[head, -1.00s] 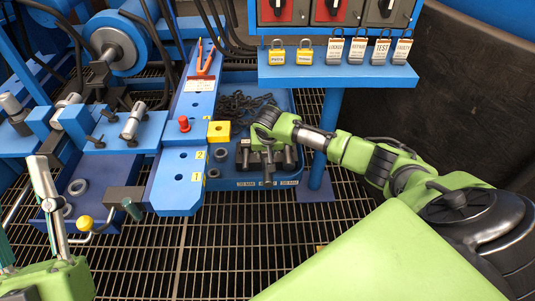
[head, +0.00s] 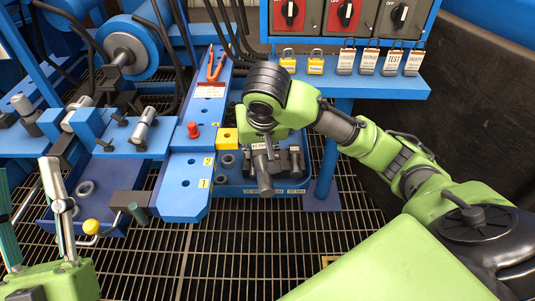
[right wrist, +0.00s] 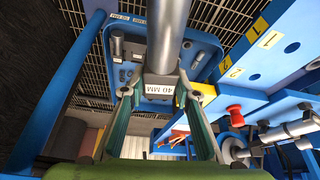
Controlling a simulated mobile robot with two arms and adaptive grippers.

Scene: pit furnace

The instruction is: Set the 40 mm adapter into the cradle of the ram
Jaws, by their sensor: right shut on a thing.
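The 40 mm adapter (head: 264,178) is a grey metal cylinder with a white label, above the tray (head: 228,189). In the right wrist view its "40 MM" label (right wrist: 159,88) faces me and its shaft points up and away. My right gripper (head: 262,141) is shut on it; my wrist hides most of the fingers in the head view. The fingers show on both sides of the label in the right wrist view (right wrist: 159,98). My left gripper (head: 28,185) is open and empty at the lower left. I cannot tell for sure which part is the ram's cradle.
Other dark adapters (head: 294,160) stay in the blue tray. A blue plate with numbered holes (head: 186,183), a yellow block (head: 228,137) and a red knob (head: 193,130) are left of it. A blue post (head: 328,165) stands to the right. The front grating (head: 230,250) is clear.

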